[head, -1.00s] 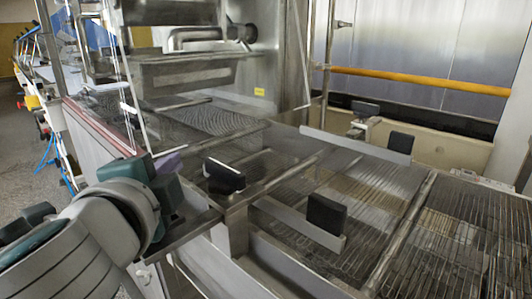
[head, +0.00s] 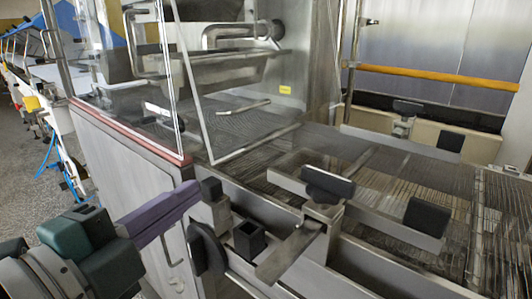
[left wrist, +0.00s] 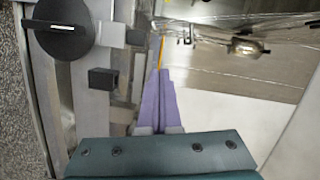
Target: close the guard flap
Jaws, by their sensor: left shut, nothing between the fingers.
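The guard flap appears to be the clear panel with thin metal edges (head: 203,105) on the machine's near side, left of centre in the head view. It stands at an angle across the mesh opening; how far it is swung is hard to tell. My left gripper (head: 195,192) has purple fingers pressed together with nothing between them. In the head view its tips are below the panel's lower corner, beside the machine's front edge; contact cannot be told. In the left wrist view the shut fingers (left wrist: 160,75) point up the picture. My right gripper is not in view.
A mesh conveyor (head: 365,180) with guide rails and black knobs lies to the right. A dark round knob (head: 205,248) and a square black socket (head: 249,238) sit close to my left fingers; a round knob (left wrist: 62,27) also shows in the wrist view.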

